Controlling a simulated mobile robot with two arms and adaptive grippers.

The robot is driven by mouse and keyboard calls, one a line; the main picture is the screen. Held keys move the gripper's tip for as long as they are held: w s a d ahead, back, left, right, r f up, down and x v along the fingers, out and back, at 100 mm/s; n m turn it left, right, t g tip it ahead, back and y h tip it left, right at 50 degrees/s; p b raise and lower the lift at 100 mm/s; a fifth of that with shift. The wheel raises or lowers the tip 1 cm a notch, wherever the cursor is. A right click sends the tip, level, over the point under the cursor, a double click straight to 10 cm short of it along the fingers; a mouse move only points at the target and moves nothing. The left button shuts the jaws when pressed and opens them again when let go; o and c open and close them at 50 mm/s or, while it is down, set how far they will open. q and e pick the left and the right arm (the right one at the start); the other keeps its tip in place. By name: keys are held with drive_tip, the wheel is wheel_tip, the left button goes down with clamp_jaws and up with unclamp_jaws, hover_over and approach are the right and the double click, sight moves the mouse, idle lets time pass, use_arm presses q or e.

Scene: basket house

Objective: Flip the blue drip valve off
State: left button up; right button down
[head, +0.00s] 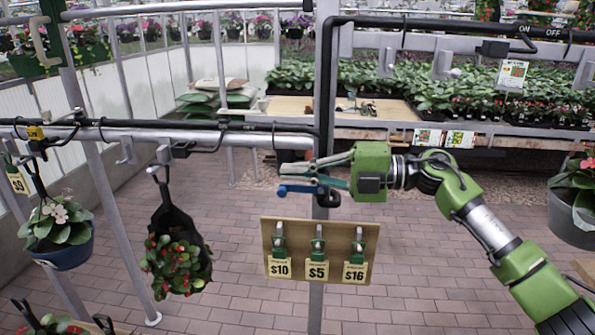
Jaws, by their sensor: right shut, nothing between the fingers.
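The blue drip valve (298,189) is on the vertical post near the middle of the head view. Its blue lever points left, roughly level, and its dark body sits at the post. My right gripper (292,169) comes in from the right. Its fingers are shut and empty, just above the blue lever and in front of the post. I cannot tell whether a finger touches the lever. The fingers partly hide the post and the black hose there. My left gripper is not in view.
A board with price tags (274,225) hangs on the post below the valve. Hanging pots (63,256) and a black planter (172,220) hang from the left rail. ON and OFF labels (538,31) show on the upper right pipe. Plant tables (430,125) stand behind. Brick floor is open below.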

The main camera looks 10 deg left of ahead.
drive_tip(key=d+r, duration=0.2)
drive_tip(key=r, duration=0.2)
drive_tip(key=d+r+b, duration=0.1)
drive_tip(key=d+r, duration=0.1)
drive_tip(key=r, duration=0.2)
drive_tip(key=d+r, duration=0.2)
drive_tip(key=r, duration=0.2)
drive_tip(key=shift+s+d+r, duration=0.2)
